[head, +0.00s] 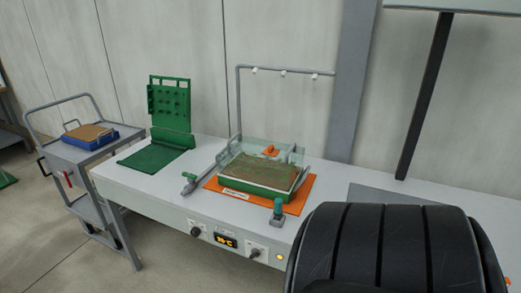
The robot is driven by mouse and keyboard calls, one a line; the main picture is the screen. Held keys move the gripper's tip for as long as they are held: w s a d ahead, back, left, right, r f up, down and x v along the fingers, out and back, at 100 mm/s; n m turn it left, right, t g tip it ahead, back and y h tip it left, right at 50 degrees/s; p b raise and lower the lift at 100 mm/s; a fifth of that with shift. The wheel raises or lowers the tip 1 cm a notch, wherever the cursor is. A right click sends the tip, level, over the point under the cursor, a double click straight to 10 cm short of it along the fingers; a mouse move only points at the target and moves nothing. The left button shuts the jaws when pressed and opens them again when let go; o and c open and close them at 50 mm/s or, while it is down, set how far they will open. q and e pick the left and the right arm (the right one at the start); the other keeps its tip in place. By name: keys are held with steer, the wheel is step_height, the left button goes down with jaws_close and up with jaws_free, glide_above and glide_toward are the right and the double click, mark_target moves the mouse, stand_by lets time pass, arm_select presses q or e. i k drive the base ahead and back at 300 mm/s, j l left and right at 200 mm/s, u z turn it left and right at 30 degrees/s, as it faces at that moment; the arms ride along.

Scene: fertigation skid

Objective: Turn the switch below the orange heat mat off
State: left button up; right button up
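The orange heat mat (304,190) lies on the white bench and sticks out around a green-rimmed tray (253,192) of brown soil. Below it, the bench front has a left rotary knob (195,231), a small black display (225,240) with lit yellow characters, a right rotary switch (254,251) with a pale handle, and a lit yellow lamp (280,257). The labels and exact knob positions are too small to read. I cannot tell for certain which knob belongs to the mat. Neither gripper is in view.
A large black ribbed shape (385,250) covers the lower right. The white bench (130,185) carries a green pegged stand (170,107), a grey tool (198,180), a green-handled item (277,212) and a grey pipe frame (238,100). A cart (88,150) stands at left.

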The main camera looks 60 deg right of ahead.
mark_target(256, 253)
steer(key=l+z, duration=0.1)
steer(key=z, duration=0.9)
steer(key=l+z, duration=0.15)
steer(key=z, duration=0.3)
